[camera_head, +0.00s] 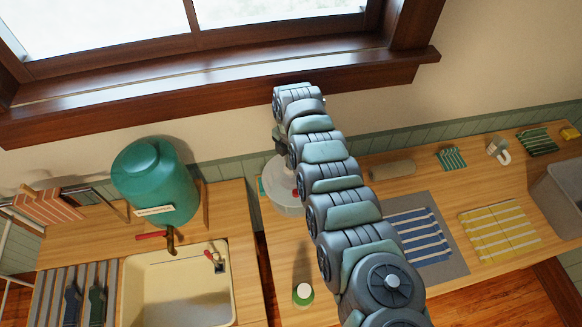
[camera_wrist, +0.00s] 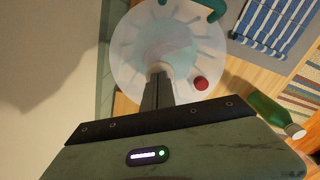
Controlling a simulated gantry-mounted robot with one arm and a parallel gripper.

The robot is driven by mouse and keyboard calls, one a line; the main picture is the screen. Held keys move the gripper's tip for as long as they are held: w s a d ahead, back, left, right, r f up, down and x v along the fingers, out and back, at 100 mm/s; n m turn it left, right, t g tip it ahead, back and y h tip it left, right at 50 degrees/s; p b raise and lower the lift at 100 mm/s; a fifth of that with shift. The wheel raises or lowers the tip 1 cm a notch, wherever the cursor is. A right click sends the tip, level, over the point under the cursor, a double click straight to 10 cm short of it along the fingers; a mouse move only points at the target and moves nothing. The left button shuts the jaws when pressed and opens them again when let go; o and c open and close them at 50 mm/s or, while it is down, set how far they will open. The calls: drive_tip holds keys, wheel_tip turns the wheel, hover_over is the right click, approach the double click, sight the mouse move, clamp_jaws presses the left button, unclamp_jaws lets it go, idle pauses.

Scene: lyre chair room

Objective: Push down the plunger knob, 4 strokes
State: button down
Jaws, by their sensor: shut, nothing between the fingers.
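A pale, round, see-through spinner-like vessel (camera_wrist: 125,60) with a ribbed lid fills the upper middle of the wrist view. In the head view it shows as a whitish round container (camera_head: 287,203), partly hidden behind my arm. A red button (camera_wrist: 201,83) sits near its rim. A pale stub at the lid's centre, which looks like the plunger knob (camera_wrist: 160,67), shows just beyond my fingertips. My gripper (camera_wrist: 158,77) is shut and empty over the middle of the lid. I cannot tell whether the fingertips touch the knob.
Blue-striped cloth (camera_head: 420,238) and yellow-striped cloth (camera_head: 500,234) lie to the right. A teal water dispenser (camera_head: 150,180) stands left beside the sink (camera_head: 160,290). The window sill (camera_head: 200,97) runs behind.

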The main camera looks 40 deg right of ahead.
drive_tip(key=shift+f, duration=0.35)
drive_tip(key=shift+r+p, duration=1.9)
drive_tip(key=shift+r, duration=0.4)
drive_tip(key=shift+f, duration=0.1)
drive_tip(key=shift+f, duration=0.15)
drive_tip(key=shift+f+b, duration=1.75)
drive_tip(key=shift+f, duration=0.35)
drive_tip(key=shift+r+p, duration=2.05)
drive_tip(key=shift+r, duration=0.25)
drive_tip(key=shift+f, duration=0.1)
